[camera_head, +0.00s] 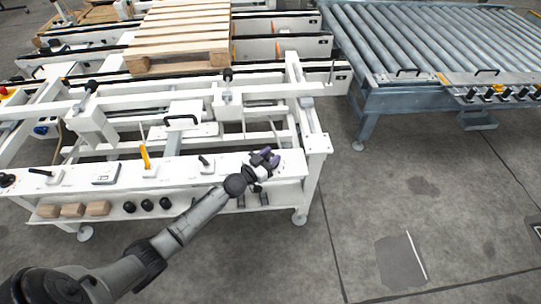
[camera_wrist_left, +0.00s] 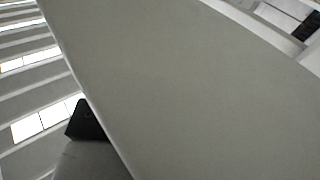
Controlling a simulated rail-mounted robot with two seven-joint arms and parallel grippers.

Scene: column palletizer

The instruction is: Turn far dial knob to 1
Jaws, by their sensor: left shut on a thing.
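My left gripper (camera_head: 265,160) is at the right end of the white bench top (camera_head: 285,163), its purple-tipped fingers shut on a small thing. I take this to be the far dial knob; the fingers and wrist hide it, and its pointer and scale marks cannot be read. A black knob (camera_head: 6,180) sits at the left end of the same bench top. In the left wrist view a large plain grey surface fills most of the picture, and no dial can be made out there. My right gripper is not in view.
The lower shelf holds wooden blocks (camera_head: 97,208) and black balls (camera_head: 147,205).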

